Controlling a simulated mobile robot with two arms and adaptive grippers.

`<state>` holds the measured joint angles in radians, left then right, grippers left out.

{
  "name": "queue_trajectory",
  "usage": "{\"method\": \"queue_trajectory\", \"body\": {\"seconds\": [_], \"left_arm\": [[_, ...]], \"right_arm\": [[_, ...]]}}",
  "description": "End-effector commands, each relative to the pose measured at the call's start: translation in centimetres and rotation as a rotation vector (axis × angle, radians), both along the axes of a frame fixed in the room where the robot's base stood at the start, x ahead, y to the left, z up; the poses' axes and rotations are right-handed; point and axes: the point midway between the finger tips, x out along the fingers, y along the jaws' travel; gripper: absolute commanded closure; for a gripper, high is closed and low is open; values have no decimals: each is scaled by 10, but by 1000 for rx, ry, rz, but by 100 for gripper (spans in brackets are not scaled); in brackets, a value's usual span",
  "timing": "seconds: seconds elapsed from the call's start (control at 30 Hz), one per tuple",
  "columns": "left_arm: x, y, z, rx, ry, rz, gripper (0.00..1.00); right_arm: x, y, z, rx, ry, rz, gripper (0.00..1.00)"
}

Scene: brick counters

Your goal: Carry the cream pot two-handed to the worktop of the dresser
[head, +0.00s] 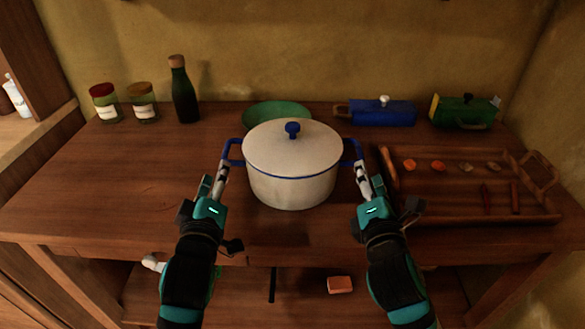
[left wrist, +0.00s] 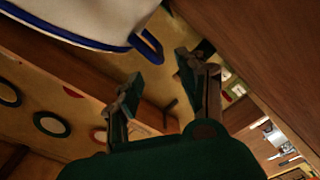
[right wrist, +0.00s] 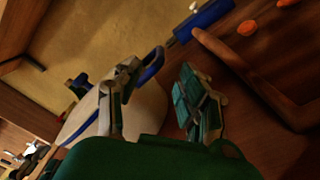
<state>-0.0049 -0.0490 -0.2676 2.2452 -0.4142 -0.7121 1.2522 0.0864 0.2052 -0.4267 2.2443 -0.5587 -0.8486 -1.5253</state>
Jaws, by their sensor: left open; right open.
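The cream pot (head: 294,170) has a lid with a blue knob and blue side handles. It is upright at the middle of the wooden worktop (head: 140,185). My left gripper (head: 222,172) is open beside the pot's left handle; in the left wrist view its fingers (left wrist: 157,68) are apart with nothing between them, and the handle (left wrist: 148,45) is just beyond. My right gripper (head: 364,172) is open at the right handle; in the right wrist view the handle (right wrist: 151,65) is close by one finger. I cannot tell whether they touch.
A wooden tray (head: 450,219) with several small items lies to the right. A green plate (head: 270,113) is behind the pot. Two jars (head: 143,104) and a dark bottle (head: 183,92) stand back left. A blue box (head: 380,113) and a green box (head: 463,112) are back right.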

Motion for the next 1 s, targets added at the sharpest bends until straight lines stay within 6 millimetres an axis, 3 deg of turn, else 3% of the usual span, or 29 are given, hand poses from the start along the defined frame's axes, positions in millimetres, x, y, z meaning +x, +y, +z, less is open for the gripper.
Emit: {"method": "queue_trajectory", "body": {"seconds": [0.2, 0.4, 0.6, 0.87, 1.0], "left_arm": [[44, 0, 0, 3, -1, 0, 60], [72, 0, 0, 2, 0, 0, 60], [83, 0, 0, 0, 0, 0, 60], [84, 0, 0, 0, 0, 0, 60], [84, 0, 0, 0, 0, 0, 74]], "right_arm": [[44, 0, 1, 0, -1, 0, 60], [72, 0, 0, 0, -1, 0, 60], [83, 0, 0, 0, 0, 0, 60], [84, 0, 0, 0, -1, 1, 60], [84, 0, 0, 0, 0, 0, 74]]}}
